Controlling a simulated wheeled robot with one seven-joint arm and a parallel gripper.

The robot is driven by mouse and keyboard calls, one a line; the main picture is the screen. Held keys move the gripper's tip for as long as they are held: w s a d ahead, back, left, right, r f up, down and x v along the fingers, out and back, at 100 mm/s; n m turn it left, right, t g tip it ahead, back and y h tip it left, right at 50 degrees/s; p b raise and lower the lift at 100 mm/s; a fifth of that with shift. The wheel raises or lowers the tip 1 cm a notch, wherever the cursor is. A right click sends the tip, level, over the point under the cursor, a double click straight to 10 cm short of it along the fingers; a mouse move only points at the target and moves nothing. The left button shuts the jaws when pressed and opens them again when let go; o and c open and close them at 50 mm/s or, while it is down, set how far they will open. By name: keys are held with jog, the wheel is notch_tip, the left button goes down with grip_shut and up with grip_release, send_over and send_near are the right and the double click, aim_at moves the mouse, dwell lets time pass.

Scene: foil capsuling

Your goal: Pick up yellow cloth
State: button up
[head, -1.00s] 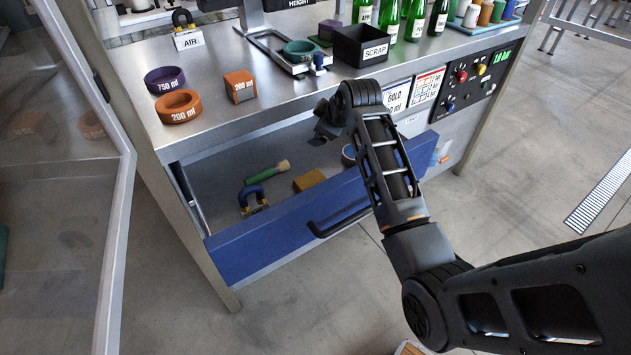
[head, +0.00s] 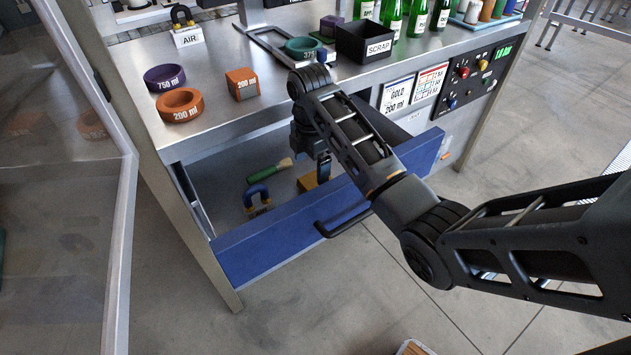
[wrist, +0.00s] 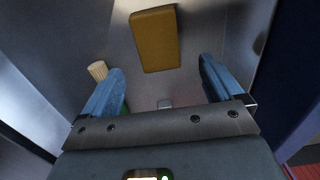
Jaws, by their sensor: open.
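The yellow cloth (wrist: 156,40) is a folded, mustard-coloured block lying flat on the drawer floor. In the wrist view it lies ahead of my gripper (wrist: 160,85), roughly between the lines of the two blue fingers and beyond their tips. In the head view the cloth (head: 308,182) is partly hidden behind my gripper (head: 322,168), which points down over the open drawer. My gripper is open, with nothing between its fingers. The head view does not show the exact height of the fingertips above the cloth.
The blue-fronted drawer (head: 285,232) stands open. Inside, left of the cloth, lie a green-handled brush (head: 268,172) and a blue horseshoe-shaped item (head: 256,196). The bench top (head: 222,119) above carries rings, an orange block (head: 242,84), a scrap bin (head: 364,42) and bottles.

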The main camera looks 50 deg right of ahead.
aim_at(313, 180)
jog(key=shift+d+f+p, duration=0.15)
jog(key=shift+f, duration=1.2)
jog(key=shift+d+f+p, duration=0.15)
jog(key=shift+f, duration=1.2)
jog(key=c, duration=1.1)
jog(key=shift+c, duration=0.2)
notch_tip(313, 180, up, 18)
jog(key=p, duration=0.4)
